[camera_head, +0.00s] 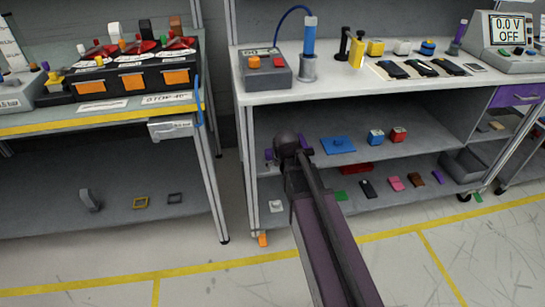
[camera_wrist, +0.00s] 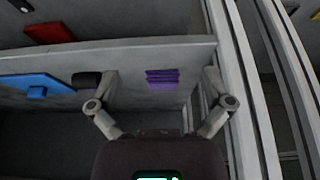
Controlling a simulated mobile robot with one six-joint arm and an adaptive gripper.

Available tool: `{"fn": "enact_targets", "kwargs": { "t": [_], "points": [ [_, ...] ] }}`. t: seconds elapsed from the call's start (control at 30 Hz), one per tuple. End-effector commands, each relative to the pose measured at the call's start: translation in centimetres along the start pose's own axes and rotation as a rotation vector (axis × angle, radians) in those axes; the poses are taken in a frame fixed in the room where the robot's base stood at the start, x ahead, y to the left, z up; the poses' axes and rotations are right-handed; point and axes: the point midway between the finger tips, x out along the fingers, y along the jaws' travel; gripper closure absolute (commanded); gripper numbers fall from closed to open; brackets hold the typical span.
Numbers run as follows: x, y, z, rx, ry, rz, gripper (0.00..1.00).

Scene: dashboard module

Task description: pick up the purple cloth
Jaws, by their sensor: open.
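The purple cloth (camera_wrist: 162,79) lies folded on the middle shelf near its front edge, seen in the wrist view. My gripper (camera_wrist: 152,80) is open, with one finger to each side of the cloth in that view. Nothing is held, and no contact with the cloth shows. In the head view my gripper (camera_head: 289,147) is at the left part of the middle shelf, between the worktop and the lower shelf. My arm hides much of that spot. Small purple patches show beside the wrist, but I cannot tell whether they are the cloth.
A blue piece with a knob (camera_wrist: 38,86) lies beside the cloth; it also shows in the head view (camera_head: 338,145). A red piece (camera_wrist: 48,32) lies on the lower shelf. Shelf posts (camera_wrist: 245,100) stand close on the wrist view's right. The worktop (camera_head: 345,92) is overhead.

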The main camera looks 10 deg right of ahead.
Motion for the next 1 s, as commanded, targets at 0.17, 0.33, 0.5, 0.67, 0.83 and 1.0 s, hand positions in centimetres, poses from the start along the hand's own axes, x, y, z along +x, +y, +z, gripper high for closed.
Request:
{"fn": "enact_targets", "kwargs": {
  "t": [0.17,0.33,0.5,0.67,0.83,1.0],
  "points": [
    [0.0,0.0,0.0,0.0,0.0,0.0,0.0],
    [0.2,0.0,-0.6,0.0,0.0,0.0,0.0],
    [1.0,0.1,-2.4,0.001,0.0,0.0,0.0],
    [1.9,0.1,-4.7,0.001,-0.001,0.0,0.0],
    [2.9,0.1,-7.1,0.001,-0.001,0.0,0.0],
    [3.9,0.1,-9.4,0.001,-0.001,0.0,0.0]
  ]
}}
